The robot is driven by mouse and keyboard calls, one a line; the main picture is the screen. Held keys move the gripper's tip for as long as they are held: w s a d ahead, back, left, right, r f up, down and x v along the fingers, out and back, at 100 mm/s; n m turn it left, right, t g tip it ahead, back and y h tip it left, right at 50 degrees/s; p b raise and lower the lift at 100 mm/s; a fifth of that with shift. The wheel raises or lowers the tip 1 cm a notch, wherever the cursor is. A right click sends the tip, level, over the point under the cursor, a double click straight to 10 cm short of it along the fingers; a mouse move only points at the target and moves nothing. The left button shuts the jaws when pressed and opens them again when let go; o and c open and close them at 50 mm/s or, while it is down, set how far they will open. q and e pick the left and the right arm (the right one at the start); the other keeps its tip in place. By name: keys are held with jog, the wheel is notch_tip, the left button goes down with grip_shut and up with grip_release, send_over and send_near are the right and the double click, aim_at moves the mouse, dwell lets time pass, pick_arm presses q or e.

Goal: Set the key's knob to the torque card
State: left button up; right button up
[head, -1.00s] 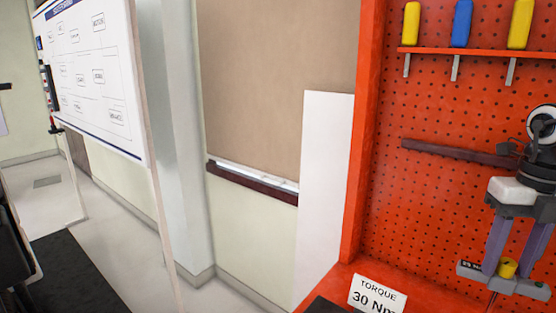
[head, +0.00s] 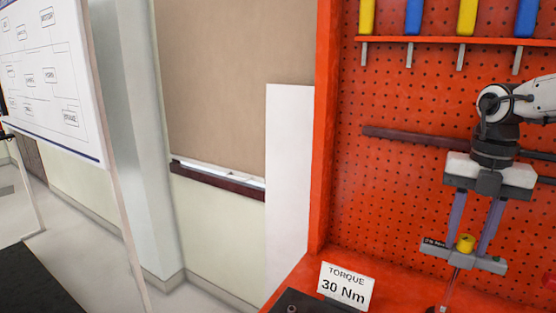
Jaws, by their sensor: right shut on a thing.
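The torque card (head: 346,288) is white, reads "TORQUE 30 Nm", and stands on the red bench at the bottom middle of the head view. My right gripper (head: 470,247) points down at the right, with two purple fingers shut on the key (head: 491,264). A thin shaft runs down from the bar toward the bottom edge. The scale marking at the bar's left end is too small to read. My left gripper is out of view.
A dark block (head: 300,304) with a small round part on it lies left of the card, cut by the bottom edge. A whiteboard (head: 45,70) stands far left.

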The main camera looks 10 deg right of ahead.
jog(key=shift+m, duration=0.8)
jog(key=shift+o, duration=0.7)
jog(key=m, duration=0.2)
jog(key=shift+m, duration=0.4)
jog(key=shift+o, duration=1.4)
jog(key=shift+c, duration=0.3)
jog(key=shift+r+n+p, duration=0.1)
jog(key=shift+n+p, duration=0.25)
jog(key=shift+n, duration=0.85)
jog(key=n, duration=0.3)
jog(key=shift+p, duration=0.4)
jog(key=n, duration=0.5)
jog(key=shift+p, duration=0.4)
